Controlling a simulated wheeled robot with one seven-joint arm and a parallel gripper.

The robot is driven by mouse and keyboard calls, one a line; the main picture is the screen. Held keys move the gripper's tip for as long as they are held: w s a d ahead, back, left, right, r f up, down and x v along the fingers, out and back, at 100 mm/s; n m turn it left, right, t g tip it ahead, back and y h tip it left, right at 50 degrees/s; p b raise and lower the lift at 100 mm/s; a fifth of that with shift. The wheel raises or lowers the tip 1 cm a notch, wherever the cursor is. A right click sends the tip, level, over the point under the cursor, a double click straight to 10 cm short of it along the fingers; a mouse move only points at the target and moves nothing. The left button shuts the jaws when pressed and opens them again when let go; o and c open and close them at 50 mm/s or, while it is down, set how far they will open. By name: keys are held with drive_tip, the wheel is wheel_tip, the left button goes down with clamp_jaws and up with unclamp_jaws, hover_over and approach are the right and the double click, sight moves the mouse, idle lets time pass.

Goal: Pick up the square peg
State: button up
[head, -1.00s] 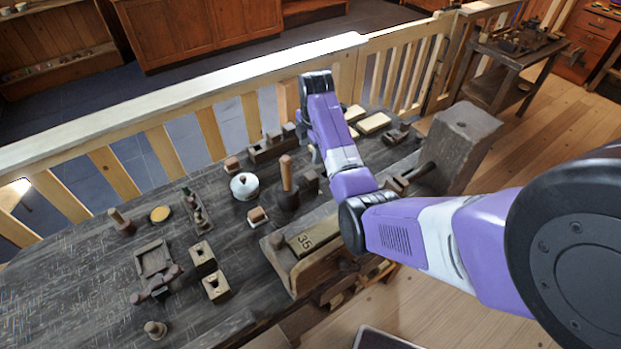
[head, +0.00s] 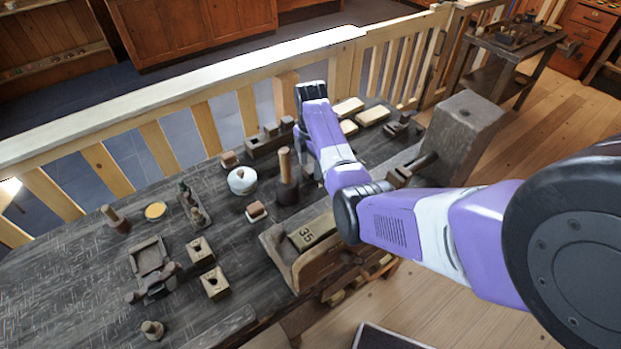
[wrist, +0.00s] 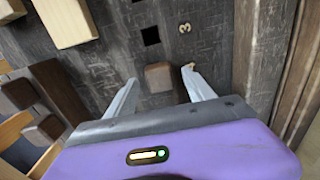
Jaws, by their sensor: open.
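A brown block with a square top, which looks like the square peg (wrist: 159,79), stands on the dark bench top in the wrist view. My gripper (wrist: 160,73) is open, with one pale finger on each side of the peg and a gap showing on both sides. The fingers do not appear to touch it. In the head view my arm hides the fingertips and the peg.
A dark square hole (wrist: 151,36) and a numeral 3 lie just beyond the peg. Wooden blocks (wrist: 70,20) stand to the left. In the head view, a mallet-like tool (head: 286,180) and a white lidded pot (head: 242,181) stand left of my arm.

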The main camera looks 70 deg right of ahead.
drive_tip(key=shift+f, duration=0.4)
drive_tip(key=shift+r, duration=0.1)
drive_tip(key=shift+c, duration=0.2)
clamp_jaws()
